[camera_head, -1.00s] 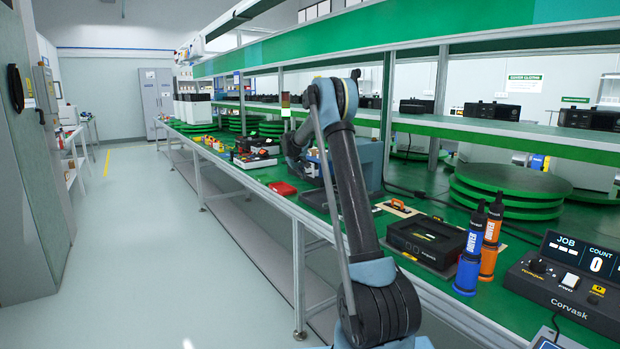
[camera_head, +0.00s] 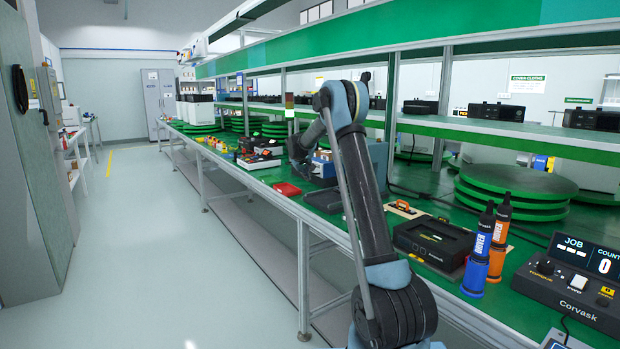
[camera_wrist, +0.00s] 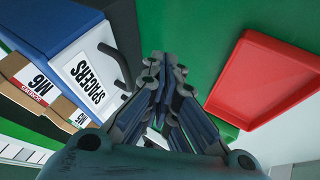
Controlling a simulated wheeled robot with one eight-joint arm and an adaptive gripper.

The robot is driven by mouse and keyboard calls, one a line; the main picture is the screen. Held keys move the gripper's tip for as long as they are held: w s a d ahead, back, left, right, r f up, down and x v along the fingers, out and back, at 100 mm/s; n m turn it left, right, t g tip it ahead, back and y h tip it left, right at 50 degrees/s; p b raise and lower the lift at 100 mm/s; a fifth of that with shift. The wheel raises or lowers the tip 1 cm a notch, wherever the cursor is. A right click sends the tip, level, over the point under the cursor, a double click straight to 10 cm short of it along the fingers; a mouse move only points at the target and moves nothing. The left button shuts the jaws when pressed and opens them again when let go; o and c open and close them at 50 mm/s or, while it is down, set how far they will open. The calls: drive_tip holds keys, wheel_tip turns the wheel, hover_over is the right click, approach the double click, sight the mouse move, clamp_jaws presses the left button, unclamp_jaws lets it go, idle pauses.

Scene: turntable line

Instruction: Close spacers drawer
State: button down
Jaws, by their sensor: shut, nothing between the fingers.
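The spacers drawer (camera_wrist: 88,80) shows in the wrist view at left, with a white front, a "SPACERS" label and a dark bar handle. It belongs to a blue cabinet (camera_wrist: 45,22); how far out the drawer stands is hard to tell. My gripper (camera_wrist: 166,64) is shut and empty, its fingertips just right of the handle, over the green bench top; I cannot tell whether they touch it.
A red tray (camera_wrist: 265,80) lies right of my gripper, also in the head view (camera_head: 287,189). Boxes marked M6 (camera_wrist: 30,80) sit beside the drawer. A black case (camera_head: 433,243) and two drivers (camera_head: 478,252) stand nearer on the bench. The aisle floor at left is clear.

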drive_tip(key=a+f+v, duration=0.1)
drive_tip(key=v, duration=0.9)
drive_tip(key=s+d+r+m+g, duration=0.1)
drive_tip(key=s+d, duration=0.4)
drive_tip(key=s, duration=0.7)
drive_tip(key=s+d+r+m+g, duration=0.1)
drive_tip(key=s+d, duration=0.4)
drive_tip(key=s, duration=0.6)
drive_tip(key=s+d+r+g, duration=0.15)
drive_tip(key=s+d, duration=0.35)
drive_tip(key=s, duration=0.7)
drive_tip(key=s+d+f+m, duration=0.1)
drive_tip(key=s+f, duration=0.5)
drive_tip(key=s, duration=0.5)
drive_tip(key=s+d+f+g+y, duration=0.1)
drive_tip(key=s+f, duration=0.5)
drive_tip(key=s, duration=0.5)
drive_tip(key=s+f+m+g+y, duration=0.1)
drive_tip(key=s+f, duration=0.5)
drive_tip(key=s, duration=0.5)
drive_tip(key=shift+s+d+m, duration=0.25)
drive_tip(key=shift+d+m, duration=0.05)
drive_tip(key=shift+d, duration=0.1)
